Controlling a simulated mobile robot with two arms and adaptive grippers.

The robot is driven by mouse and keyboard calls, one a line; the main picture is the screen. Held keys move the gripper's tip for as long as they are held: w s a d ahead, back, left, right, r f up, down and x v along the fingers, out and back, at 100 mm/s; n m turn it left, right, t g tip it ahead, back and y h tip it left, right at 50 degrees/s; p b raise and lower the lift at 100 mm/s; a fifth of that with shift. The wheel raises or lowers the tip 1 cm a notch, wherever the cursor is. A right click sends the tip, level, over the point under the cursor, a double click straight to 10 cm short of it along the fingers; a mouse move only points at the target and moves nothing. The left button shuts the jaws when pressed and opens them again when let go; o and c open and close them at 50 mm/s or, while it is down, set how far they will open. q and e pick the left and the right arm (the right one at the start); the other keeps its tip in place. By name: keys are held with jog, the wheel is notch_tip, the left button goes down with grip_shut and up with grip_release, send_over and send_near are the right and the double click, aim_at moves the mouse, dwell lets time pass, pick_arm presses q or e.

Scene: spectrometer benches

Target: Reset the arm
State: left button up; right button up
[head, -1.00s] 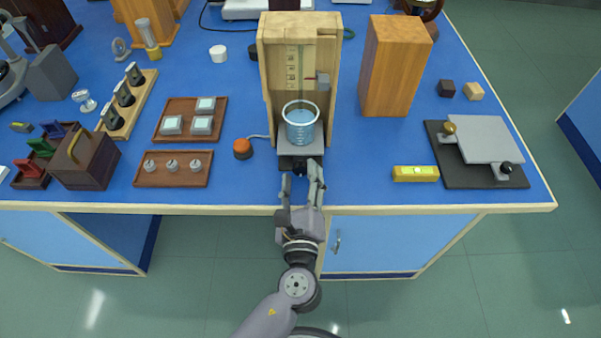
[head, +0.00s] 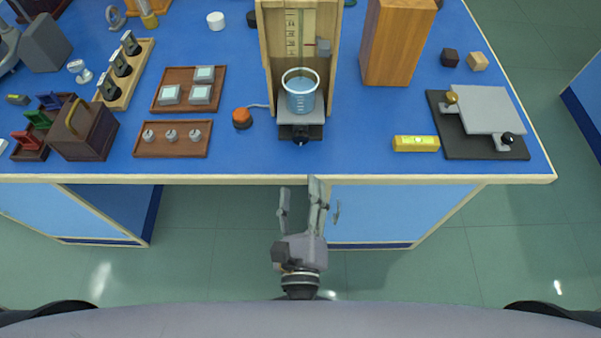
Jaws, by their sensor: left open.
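My left gripper (head: 301,200) is open and empty, its fingers pointing toward the bench. It is in front of the bench's front edge, below the wooden stand in the picture, and apart from everything on the bench. A glass beaker of blue liquid (head: 301,95) stands upright on the small platform (head: 315,131) of the wooden stand (head: 268,50). A dark knob (head: 301,138) sticks out at the platform's front. My right gripper is not in view.
The blue bench (head: 345,160) has a pale front edge. Brown trays (head: 140,150) and an orange button (head: 242,118) are left of the stand. A wooden block (head: 393,45), a yellow level (head: 416,144) and a metal plate device (head: 483,108) are right. Floor in front is open.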

pick_arm(q)
jog(key=s+a+f+n+g+p, duration=0.1)
jog(key=a+f+n+g, duration=0.15)
jog(key=f, duration=0.85)
jog(key=s+a+f+n+g, duration=0.2)
jog(key=a+f+g, duration=0.15)
jog(key=f, duration=0.75)
jog(key=s+a+f+n+g+p, duration=0.1)
jog(key=a+f+n+g, duration=0.15)
jog(key=f, duration=0.75)
jog(key=s+a+f+n+g, duration=0.2)
jog(key=s+a+f+n, duration=0.3)
jog(key=s+n, duration=0.1)
jog(key=s+a+f+n+g+p, duration=0.1)
jog(key=s+a+f+n+g, duration=0.2)
jog(key=s, duration=0.6)
jog(key=s+a+f+n+g, duration=0.3)
jog(key=s+a+f+n, duration=0.4)
jog(key=s+f+n, duration=0.1)
jog(key=shift+f+n+p, duration=0.4)
jog(key=shift+f+n, duration=0.35)
jog(key=shift+n, duration=0.45)
jog(key=shift+g, duration=0.25)
